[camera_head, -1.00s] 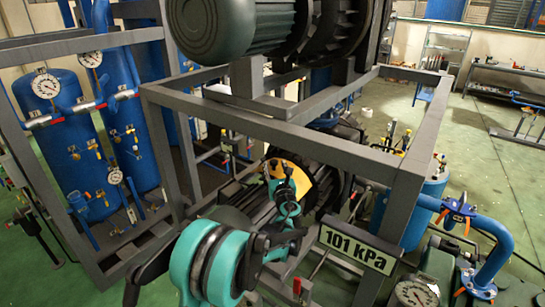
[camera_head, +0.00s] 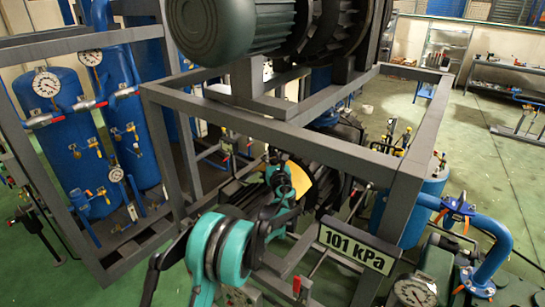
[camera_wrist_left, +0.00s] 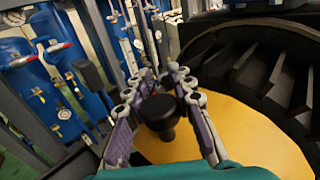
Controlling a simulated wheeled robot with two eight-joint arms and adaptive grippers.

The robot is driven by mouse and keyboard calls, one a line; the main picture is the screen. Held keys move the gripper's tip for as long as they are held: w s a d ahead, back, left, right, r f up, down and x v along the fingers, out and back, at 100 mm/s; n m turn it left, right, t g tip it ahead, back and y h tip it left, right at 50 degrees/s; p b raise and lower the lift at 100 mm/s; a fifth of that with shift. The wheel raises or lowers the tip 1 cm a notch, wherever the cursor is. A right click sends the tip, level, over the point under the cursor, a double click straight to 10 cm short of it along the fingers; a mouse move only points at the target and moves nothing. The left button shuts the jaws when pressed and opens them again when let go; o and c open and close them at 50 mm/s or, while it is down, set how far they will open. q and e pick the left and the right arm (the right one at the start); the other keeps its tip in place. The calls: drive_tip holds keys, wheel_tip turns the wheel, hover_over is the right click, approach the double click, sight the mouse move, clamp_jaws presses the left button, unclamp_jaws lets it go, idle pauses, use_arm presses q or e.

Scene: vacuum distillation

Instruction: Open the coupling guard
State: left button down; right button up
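The coupling guard is a yellow curved cover (camera_head: 299,178) inside the grey frame, partly hidden behind my left arm in the head view. In the left wrist view its broad yellow face (camera_wrist_left: 250,130) fills the lower right. A black round knob (camera_wrist_left: 160,112) stands out from it. My left gripper (camera_wrist_left: 166,85) is open, with one finger on each side of the knob. I cannot tell whether the fingers touch it. In the head view the left gripper (camera_head: 277,160) is small and its fingers are hard to make out. My right gripper is not in view.
Grey frame bars (camera_head: 290,128) surround the guard, with a green motor (camera_head: 235,25) above. A black finned ring (camera_wrist_left: 265,70) lies beside the guard. A "101 kPa" sign (camera_head: 355,249) hangs at the frame's front. Blue tanks (camera_head: 62,130) stand left.

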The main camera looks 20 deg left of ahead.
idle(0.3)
use_arm(q)
drive_tip(key=shift+s+a, duration=0.15)
drive_tip(key=shift+s, duration=0.1)
drive_tip(key=s+a+b, duration=0.1)
drive_tip(key=s, duration=0.4)
drive_tip(key=s+a+b, duration=0.2)
drive_tip(key=s, duration=0.2)
drive_tip(key=s+a+b, duration=0.1)
drive_tip(key=s+a, duration=0.1)
drive_tip(key=s, duration=0.3)
drive_tip(key=shift+s+a, duration=0.15)
drive_tip(key=shift+s, duration=0.2)
drive_tip(key=c, duration=1.3)
unclamp_jaws()
